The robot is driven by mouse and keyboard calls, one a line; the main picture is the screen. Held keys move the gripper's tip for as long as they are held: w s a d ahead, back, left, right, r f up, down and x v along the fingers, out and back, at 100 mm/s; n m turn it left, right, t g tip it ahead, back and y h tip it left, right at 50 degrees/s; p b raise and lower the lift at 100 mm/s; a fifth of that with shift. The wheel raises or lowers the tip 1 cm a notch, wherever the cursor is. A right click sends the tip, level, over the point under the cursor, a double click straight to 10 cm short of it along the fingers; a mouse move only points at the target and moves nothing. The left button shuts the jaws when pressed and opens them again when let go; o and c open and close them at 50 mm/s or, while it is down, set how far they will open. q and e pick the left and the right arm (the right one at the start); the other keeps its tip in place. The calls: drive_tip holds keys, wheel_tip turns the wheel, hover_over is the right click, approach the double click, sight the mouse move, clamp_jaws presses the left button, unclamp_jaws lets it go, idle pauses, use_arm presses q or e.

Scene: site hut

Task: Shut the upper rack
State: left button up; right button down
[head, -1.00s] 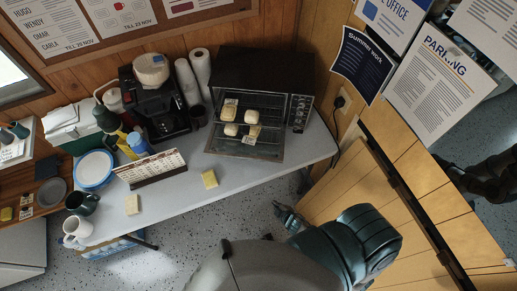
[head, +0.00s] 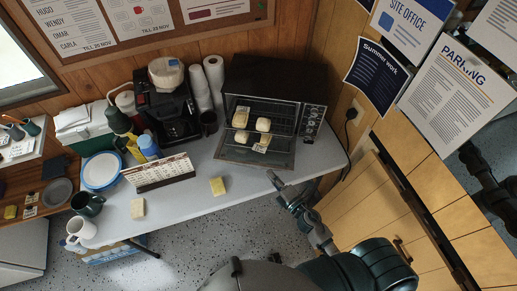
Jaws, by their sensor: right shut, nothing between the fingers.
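The toaster oven (head: 275,80) stands at the back right of the grey table, its front door folded down. Inside, the upper rack (head: 284,127) carries several pale bread rolls (head: 241,117) and appears slid out toward the front; how far is hard to tell. A small label lies by the rolls. My right gripper (head: 272,176) is shut and empty, in front of the oven's lower right corner and apart from it. My left gripper does not show.
A coffee maker (head: 166,105), paper rolls (head: 207,83) and a dark mug (head: 208,122) stand left of the oven. A power cord runs down the right wall.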

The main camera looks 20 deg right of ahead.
drive_tip(key=p, duration=0.2)
approach(254, 141)
drive_tip(key=w+a, duration=0.2)
drive_tip(key=a, duration=0.1)
drive_tip(key=shift+w, duration=0.4)
drive_tip(key=shift+w+d, duration=0.15)
drive_tip(key=shift+w, duration=0.4)
drive_tip(key=shift+w+d, duration=0.15)
drive_tip(key=shift+w, duration=0.35)
drive_tip(key=shift+w+d, duration=0.1)
drive_tip(key=shift+w, duration=0.4)
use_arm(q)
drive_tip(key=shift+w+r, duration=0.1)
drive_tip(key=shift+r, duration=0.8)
use_arm(e)
drive_tip(key=shift+d, duration=0.1)
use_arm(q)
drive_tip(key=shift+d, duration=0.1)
use_arm(e)
drive_tip(key=shift+d, duration=0.1)
